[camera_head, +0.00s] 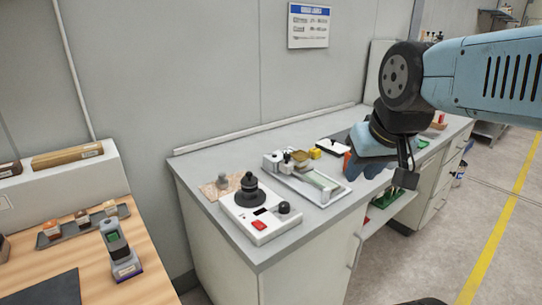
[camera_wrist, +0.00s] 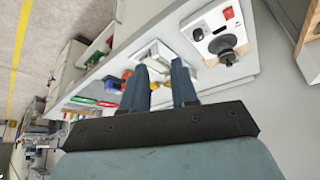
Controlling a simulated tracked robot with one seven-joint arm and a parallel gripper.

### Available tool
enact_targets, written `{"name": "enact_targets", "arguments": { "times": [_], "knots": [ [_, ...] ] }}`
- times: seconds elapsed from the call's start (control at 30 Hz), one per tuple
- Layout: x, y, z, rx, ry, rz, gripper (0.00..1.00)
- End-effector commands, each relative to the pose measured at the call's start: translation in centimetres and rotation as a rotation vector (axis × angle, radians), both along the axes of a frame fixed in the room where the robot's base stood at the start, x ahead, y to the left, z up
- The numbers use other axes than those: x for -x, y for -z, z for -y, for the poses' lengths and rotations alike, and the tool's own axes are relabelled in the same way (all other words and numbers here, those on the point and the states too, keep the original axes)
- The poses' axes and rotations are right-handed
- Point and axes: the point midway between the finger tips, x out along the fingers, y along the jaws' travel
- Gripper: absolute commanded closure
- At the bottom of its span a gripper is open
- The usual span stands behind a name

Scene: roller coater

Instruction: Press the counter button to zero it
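A white box device (camera_head: 243,224) sits at the near left end of the grey bench. It has a red button (camera_head: 259,225), a small dark display window (camera_head: 261,211), a small black knob (camera_head: 283,207) and a large black stepped spindle (camera_head: 249,189). The wrist view shows the box sideways at the upper right, with the red button (camera_wrist: 229,13) and the spindle (camera_wrist: 229,49). My gripper (camera_head: 405,180) hangs over the bench's front side, to the right of and apart from the device. In the wrist view its fingers (camera_wrist: 160,67) are spread with nothing between them.
A wooden table (camera_head: 135,283) stands at left with a grey-green instrument (camera_head: 118,246). The wall closes off the back.

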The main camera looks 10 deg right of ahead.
Motion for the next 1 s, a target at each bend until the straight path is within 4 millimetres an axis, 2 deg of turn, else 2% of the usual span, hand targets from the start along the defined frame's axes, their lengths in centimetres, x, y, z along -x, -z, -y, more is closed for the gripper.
{"name": "enact_targets", "arguments": {
  "times": [0.03,0.3,1.0],
  "knots": [
    [0.0,0.0,0.0,0.0,0.0,0.0,0.77],
    [0.0,0.0,0.0,0.0,0.0,0.0,1.0],
    [0.0,0.0,0.0,0.0,0.0,0.0,1.0]
  ]
}}
